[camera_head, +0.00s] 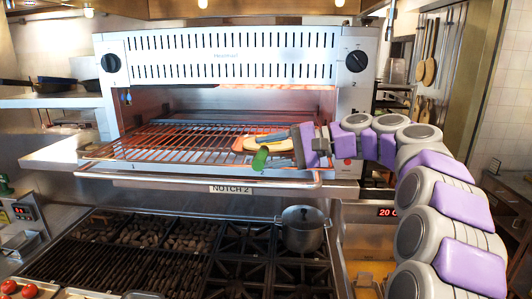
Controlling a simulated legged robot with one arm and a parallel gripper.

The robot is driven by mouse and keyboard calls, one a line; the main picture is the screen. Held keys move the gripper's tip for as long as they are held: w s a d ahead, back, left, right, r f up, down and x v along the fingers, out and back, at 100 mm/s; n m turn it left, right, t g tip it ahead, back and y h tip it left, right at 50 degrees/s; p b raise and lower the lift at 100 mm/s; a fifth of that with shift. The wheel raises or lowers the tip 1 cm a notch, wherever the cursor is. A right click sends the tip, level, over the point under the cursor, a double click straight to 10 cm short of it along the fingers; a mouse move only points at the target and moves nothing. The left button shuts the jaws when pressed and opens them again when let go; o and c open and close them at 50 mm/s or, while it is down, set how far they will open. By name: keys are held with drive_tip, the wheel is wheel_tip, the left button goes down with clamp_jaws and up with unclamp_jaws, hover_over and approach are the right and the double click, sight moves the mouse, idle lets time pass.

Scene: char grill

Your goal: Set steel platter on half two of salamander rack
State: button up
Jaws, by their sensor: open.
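The salamander rack (150,147) is a wire grid under the glowing heater, pulled forward over a front rail. A label below it reads "NOTCH 2". A small flat tan-orange piece (279,145) with a rounded left end lies at the right part of the rack. It may be the steel platter or something on it; I cannot tell. My gripper (264,147) reaches in from the right and is open beside this piece, with a grey-blue finger behind it. A green rounded end shows in front. The gripper partly hides the piece and the rack's right side.
The salamander hood (220,57) hangs close above the rack. Below are a char grill (130,245), burners and a steel pot (302,230). A tray with tomatoes (28,291) is at lower left. The rack's left half looks bare.

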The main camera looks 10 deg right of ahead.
drive_tip(key=v, duration=1.1)
drive_tip(key=shift+f, duration=0.1)
